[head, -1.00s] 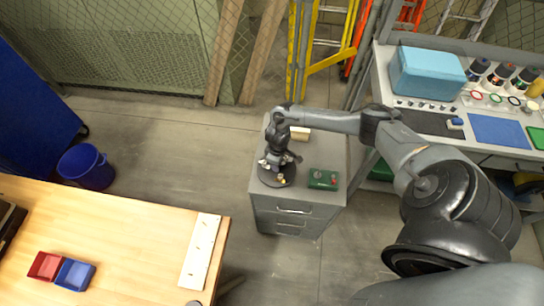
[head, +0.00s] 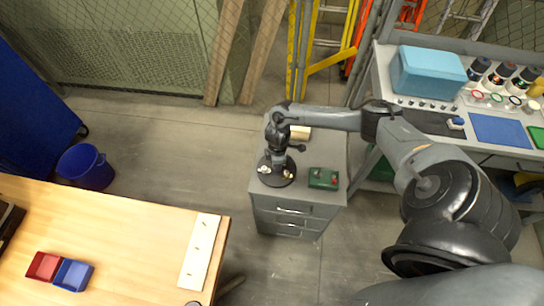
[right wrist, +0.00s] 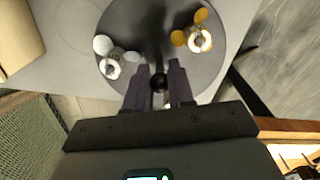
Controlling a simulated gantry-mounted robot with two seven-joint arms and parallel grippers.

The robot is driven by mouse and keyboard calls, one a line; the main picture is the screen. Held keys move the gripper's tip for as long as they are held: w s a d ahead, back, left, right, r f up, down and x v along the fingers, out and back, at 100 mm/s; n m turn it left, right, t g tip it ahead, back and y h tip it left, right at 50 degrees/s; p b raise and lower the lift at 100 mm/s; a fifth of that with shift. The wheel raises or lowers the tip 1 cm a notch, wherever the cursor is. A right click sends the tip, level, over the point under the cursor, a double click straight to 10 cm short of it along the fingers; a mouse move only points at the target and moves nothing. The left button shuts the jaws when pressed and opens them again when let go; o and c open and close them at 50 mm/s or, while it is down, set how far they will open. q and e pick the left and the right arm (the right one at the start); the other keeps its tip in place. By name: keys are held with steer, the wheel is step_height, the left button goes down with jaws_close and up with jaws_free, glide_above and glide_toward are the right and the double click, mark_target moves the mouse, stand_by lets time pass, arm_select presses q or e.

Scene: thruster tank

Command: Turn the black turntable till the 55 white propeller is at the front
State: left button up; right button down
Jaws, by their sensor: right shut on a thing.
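The black turntable (head: 277,182) is a round disc on top of the grey drawer cabinet. My right gripper (right wrist: 160,88) reaches down over it, with its fingers closed around the black knob (right wrist: 159,82) at the middle. In the right wrist view a white propeller (right wrist: 103,46) is on the disc at left and a yellow propeller (right wrist: 200,16) at right. In the head view a white piece (head: 264,168) shows on the disc's left and a pale piece (head: 290,174) on its right. No number is legible. The gripper hides part of the disc. My left gripper is not in view.
A green box (head: 323,178) with small knobs sits right of the turntable on the grey cabinet (head: 300,207). A pale block (head: 300,132) lies behind. The wooden table (head: 130,225) stands at left, the workbench (head: 458,110) at right.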

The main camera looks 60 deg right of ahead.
stand_by(0.3)
steer(key=shift+n, duration=1)
steer(key=shift+n+b, duration=0.35)
steer(key=shift+n, duration=0.35)
steer(key=shift+n+b, duration=0.5)
steer(key=shift+n, duration=1.2)
steer(key=c, duration=1)
jaws_free()
steer(key=shift+c, duration=0.2)
